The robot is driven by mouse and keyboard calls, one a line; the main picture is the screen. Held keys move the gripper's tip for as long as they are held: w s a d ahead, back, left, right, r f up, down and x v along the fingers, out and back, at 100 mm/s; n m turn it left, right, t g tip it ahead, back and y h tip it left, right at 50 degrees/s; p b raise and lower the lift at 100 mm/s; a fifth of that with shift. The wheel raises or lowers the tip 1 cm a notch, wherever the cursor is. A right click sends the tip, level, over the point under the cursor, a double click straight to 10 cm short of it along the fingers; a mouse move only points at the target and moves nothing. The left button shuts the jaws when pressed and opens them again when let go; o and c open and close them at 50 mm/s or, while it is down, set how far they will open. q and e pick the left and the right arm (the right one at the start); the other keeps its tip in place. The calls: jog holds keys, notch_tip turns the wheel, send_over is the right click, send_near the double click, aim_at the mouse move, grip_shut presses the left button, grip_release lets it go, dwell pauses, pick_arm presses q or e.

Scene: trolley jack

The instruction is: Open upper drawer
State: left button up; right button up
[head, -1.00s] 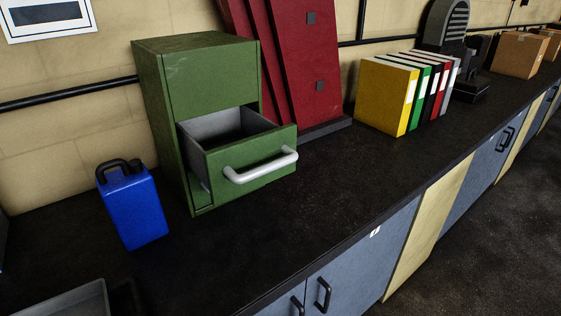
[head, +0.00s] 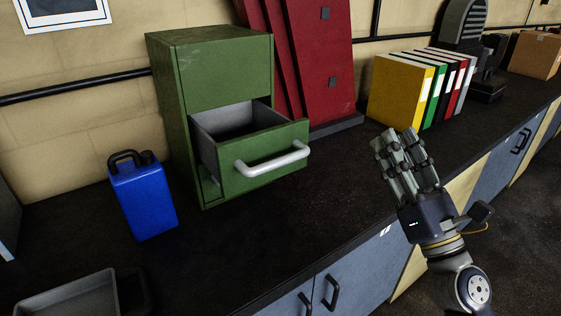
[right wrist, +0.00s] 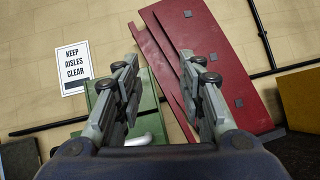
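A green cabinet (head: 215,75) stands on the dark counter near the wall. Its grey-lined drawer (head: 262,158) sticks out well open below a plain upper front panel, with a white bar handle (head: 272,162) across its front. I see no handle on the upper panel. My right gripper (head: 398,142) is over the counter's front edge, right of the drawer and apart from it, fingers pointing up. In the right wrist view its two fingers (right wrist: 158,75) are apart with nothing between them, and part of the green cabinet (right wrist: 148,98) shows behind. My left gripper is not in view.
A blue canister (head: 143,200) stands left of the cabinet, and a grey tray (head: 70,295) lies at the front left. Red panels (head: 312,60) lean behind. Several binders (head: 400,90) stand to the right. The counter before the drawer is clear.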

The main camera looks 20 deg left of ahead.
aim_at(285, 161)
jog(key=a+f+n+g+p, duration=0.1)
jog(key=a+f+n+g, duration=0.1)
jog(key=a+n+g, duration=0.3)
jog(key=w+a+f+n+g+p, duration=0.1)
jog(key=a+f+n+g+p, duration=0.1)
jog(key=a+n+g, duration=0.3)
jog(key=w+a+f+n+g+p, duration=0.1)
jog(key=a+f+n+g, duration=0.3)
jog(key=a+n, duration=0.6)
jog(key=shift+w+a+n+g, duration=0.15)
jog(key=shift+n+g, duration=0.1)
jog(key=shift+n, duration=0.9)
jog(key=shift+a+n+g, duration=0.1)
jog(key=shift+n+g, duration=0.1)
jog(key=shift+n, duration=1)
jog(key=shift+w+a+n+g, duration=0.15)
jog(key=shift+n+g, duration=0.1)
jog(key=shift+n, duration=0.9)
jog(key=shift+w+a+f+p, duration=0.1)
jog(key=shift+a+f+p, duration=0.25)
jog(key=shift+a, duration=0.1)
grip_shut()
